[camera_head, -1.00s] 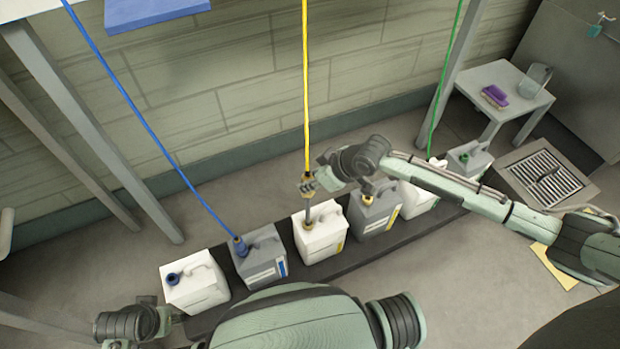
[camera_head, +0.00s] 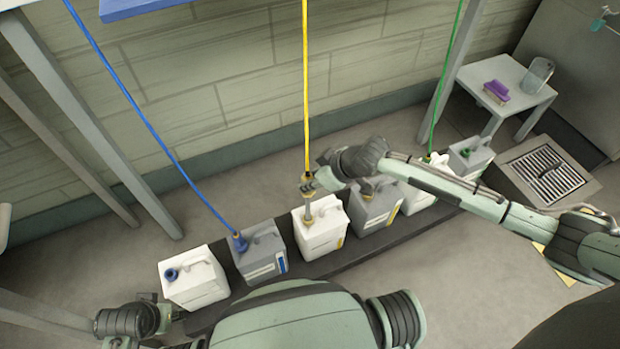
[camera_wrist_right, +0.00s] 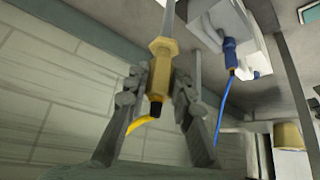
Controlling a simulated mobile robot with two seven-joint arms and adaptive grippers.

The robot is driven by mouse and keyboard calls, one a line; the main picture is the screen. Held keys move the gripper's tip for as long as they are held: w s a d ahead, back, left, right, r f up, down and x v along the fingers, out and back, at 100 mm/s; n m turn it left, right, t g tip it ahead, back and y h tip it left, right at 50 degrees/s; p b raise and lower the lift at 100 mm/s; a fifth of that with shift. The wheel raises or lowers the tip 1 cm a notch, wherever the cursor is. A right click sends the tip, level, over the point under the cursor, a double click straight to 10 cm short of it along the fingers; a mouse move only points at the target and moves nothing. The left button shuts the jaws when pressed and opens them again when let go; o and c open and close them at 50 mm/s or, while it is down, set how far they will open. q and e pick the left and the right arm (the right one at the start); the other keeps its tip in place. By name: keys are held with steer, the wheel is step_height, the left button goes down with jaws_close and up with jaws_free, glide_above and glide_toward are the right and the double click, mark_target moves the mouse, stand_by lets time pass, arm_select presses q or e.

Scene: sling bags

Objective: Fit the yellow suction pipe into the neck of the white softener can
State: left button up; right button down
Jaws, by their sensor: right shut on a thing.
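The white softener can (camera_head: 319,234) with a yellow strip on its side stands in the middle of the dark row platform, its yellow neck (camera_head: 309,223) on top. My right gripper (camera_head: 307,184) is above that can, shut on the yellow suction pipe. The pipe's yellow head shows between the fingers in the right wrist view (camera_wrist_right: 161,70), with its grey tube running away from it. In the head view the tube hangs nearly upright and its lower end meets the neck; I cannot tell how far inside it is. My left gripper is low at the left, its fingers unclear.
A grey can with a blue pipe (camera_head: 238,241) and a white can (camera_head: 193,280) stand to the left. A dark grey can (camera_head: 374,208) stands close on the right, partly behind my right arm. The yellow hose (camera_head: 305,85) runs straight up from the pipe.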

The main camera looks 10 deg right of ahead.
mark_target(310, 196)
steer(key=shift+f+b, duration=2)
steer(key=shift+f, duration=1.6)
step_height(310, 196, down, 7)
steer(key=b, duration=0.4)
steer(key=shift+b, duration=0.35)
stand_by(1.1)
steer(key=c, duration=1.2)
jaws_free()
steer(key=shift+f, duration=0.1)
steer(key=v, duration=1.2)
